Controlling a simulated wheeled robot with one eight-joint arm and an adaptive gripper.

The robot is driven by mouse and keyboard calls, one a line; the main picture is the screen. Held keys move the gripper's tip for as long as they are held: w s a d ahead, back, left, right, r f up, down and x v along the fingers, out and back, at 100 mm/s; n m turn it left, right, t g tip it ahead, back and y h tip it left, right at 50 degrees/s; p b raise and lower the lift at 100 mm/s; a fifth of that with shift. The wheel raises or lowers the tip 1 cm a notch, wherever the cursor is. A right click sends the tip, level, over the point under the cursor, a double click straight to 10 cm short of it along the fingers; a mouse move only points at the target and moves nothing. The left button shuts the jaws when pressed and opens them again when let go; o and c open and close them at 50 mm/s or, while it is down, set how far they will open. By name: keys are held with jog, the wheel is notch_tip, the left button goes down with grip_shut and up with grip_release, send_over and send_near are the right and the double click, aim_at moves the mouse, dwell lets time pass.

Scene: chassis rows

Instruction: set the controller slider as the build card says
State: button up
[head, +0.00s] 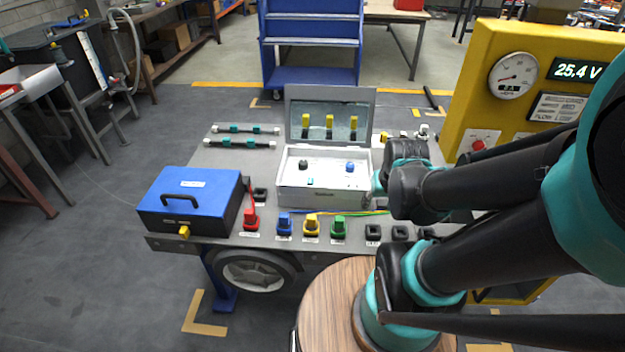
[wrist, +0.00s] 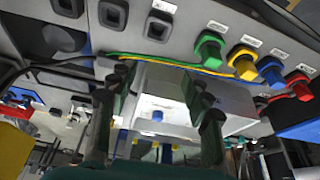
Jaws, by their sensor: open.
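The white controller box (head: 322,196) stands on the grey bench with its lid (head: 300,103) raised. Its panel carries a black knob (head: 303,164), a blue knob (head: 350,167) and a small teal slider (head: 310,181) near the front left. My gripper (wrist: 157,80) is open and empty in the wrist view, its two fingers spread in front of the box, which appears inverted there. The blue knob also shows between the fingers (wrist: 157,116). In the head view my arm hides most of the gripper, just right of the box. I cannot make out a build card.
A blue case (head: 190,193) stands left of the box. Red, blue, yellow and green connectors (head: 338,227) line the bench front, with wires behind them. A yellow cabinet (head: 480,95) with a gauge and a 25,4 V display stands at the right.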

dwell(0.3)
jog(key=shift+c, duration=1.2)
jog(key=w+a+r, duration=0.2)
jog(key=w, duration=0.1)
jog(key=w+a+r+g, duration=0.1)
jog(key=w+a+r, duration=0.1)
jog(key=w+a, duration=0.1)
jog(key=w+a+r+g, duration=0.1)
jog(key=w+a+r, duration=0.1)
jog(key=w, duration=0.3)
jog(key=shift+a+r, duration=0.3)
jog(key=shift+a, duration=0.05)
notch_tip(320, 180, up, 4)
jog(key=m+g, duration=0.1)
jog(key=g, duration=0.1)
send_over(310, 179)
notch_tip(310, 179, down, 17)
jog(key=shift+r, duration=0.1)
grip_shut()
